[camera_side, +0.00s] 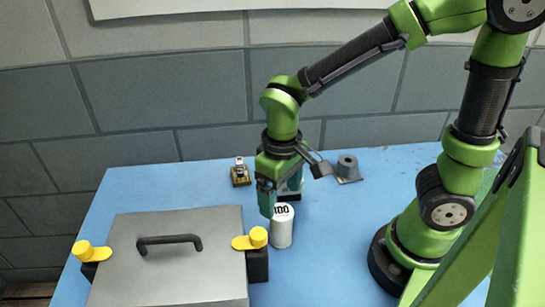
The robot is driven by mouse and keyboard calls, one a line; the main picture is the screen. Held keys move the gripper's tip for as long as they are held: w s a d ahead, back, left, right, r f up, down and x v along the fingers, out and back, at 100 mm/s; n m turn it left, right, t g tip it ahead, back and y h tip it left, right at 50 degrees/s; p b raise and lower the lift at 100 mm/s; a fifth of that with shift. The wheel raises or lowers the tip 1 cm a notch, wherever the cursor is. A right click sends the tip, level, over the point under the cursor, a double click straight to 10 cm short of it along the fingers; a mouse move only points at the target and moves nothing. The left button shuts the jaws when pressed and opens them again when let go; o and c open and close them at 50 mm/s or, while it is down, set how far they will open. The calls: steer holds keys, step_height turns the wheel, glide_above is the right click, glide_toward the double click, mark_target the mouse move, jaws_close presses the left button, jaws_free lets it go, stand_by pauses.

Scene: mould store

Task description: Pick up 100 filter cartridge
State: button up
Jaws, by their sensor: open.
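The filter cartridge (282,228) is a white cylinder with "100" in black at its top. It stands upright on the blue table (330,250), right of the grey metal box. My gripper (278,200) is open and points down at the cartridge's top, its near green finger in front of the cartridge's upper left edge. The far finger is partly hidden, and I cannot tell whether either finger touches the cartridge.
The grey box (175,270) with a black handle (169,241) and yellow-knobbed clamps (250,239) fills the front left. The table right of the cartridge is clear up to my base.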

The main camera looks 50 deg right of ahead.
mark_target(281, 211)
steer(key=f, duration=0.8)
steer(key=shift+s+a, duration=0.1)
steer(key=shift+s, duration=0.1)
steer(key=shift+r, duration=0.1)
steer(key=c, duration=1.2)
